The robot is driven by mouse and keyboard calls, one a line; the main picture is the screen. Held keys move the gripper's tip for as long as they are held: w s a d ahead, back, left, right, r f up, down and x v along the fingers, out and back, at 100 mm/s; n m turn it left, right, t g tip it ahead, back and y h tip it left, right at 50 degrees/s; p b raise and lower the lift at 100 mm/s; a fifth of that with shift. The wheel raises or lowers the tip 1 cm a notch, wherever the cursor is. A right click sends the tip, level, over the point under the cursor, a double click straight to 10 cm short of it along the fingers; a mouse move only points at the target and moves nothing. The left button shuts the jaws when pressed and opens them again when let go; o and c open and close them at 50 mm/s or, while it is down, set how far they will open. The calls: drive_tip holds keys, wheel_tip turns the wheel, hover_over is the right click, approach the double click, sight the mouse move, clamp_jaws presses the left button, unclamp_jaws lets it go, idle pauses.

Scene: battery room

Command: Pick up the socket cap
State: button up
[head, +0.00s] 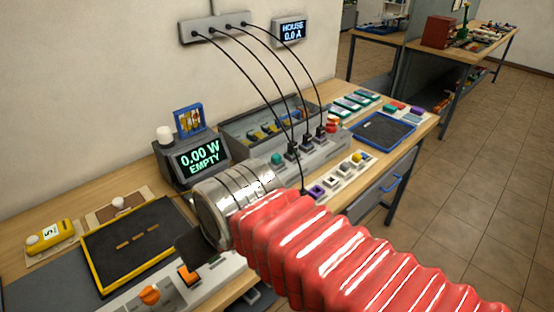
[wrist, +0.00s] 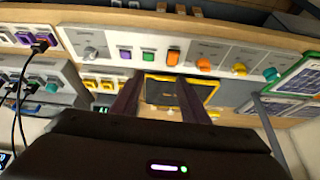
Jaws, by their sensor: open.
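I cannot tell for sure which thing is the socket cap. A small white round piece (head: 118,202) on a brown board at the left of the bench may be it. Another white cylinder (head: 165,135) stands on the power meter. My gripper (wrist: 160,90) shows two dark fingers, spread apart with nothing between them, in the wrist view. Beyond them lies the yellow-rimmed black tray (wrist: 147,90), which also shows in the head view (head: 88,250). In the head view my wrist mostly hides the gripper; a dark part of it sits right of that tray, above the bench.
The power meter (head: 198,160) reads 0.00 W EMPTY. Black cables run from the wall strip (head: 214,27) to plugs in a grey socket block (head: 318,152). A switch panel (head: 170,290) lies along the front. A blue-rimmed tray (head: 383,130) is at right.

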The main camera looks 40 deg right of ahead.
drive_tip(key=shift+o, duration=0.4)
drive_tip(key=shift+w+a+f+m+y, duration=0.2)
drive_tip(key=shift+w+f+m+y, duration=0.15)
drive_tip(key=shift+m, duration=0.35)
drive_tip(key=w+d+f+m+y, duration=0.35)
drive_tip(key=w+m, duration=0.35)
drive_tip(key=m, duration=0.3)
drive_tip(key=m+t+h, duration=0.4)
drive_tip(key=m+t, duration=0.4)
drive_tip(key=m, duration=1.6)
approach(278, 156)
drive_tip(key=shift+w+d+f, duration=0.15)
drive_tip(key=shift+w+f, duration=0.1)
drive_tip(key=shift+w, duration=0.1)
drive_tip(key=shift+x, duration=4.3)
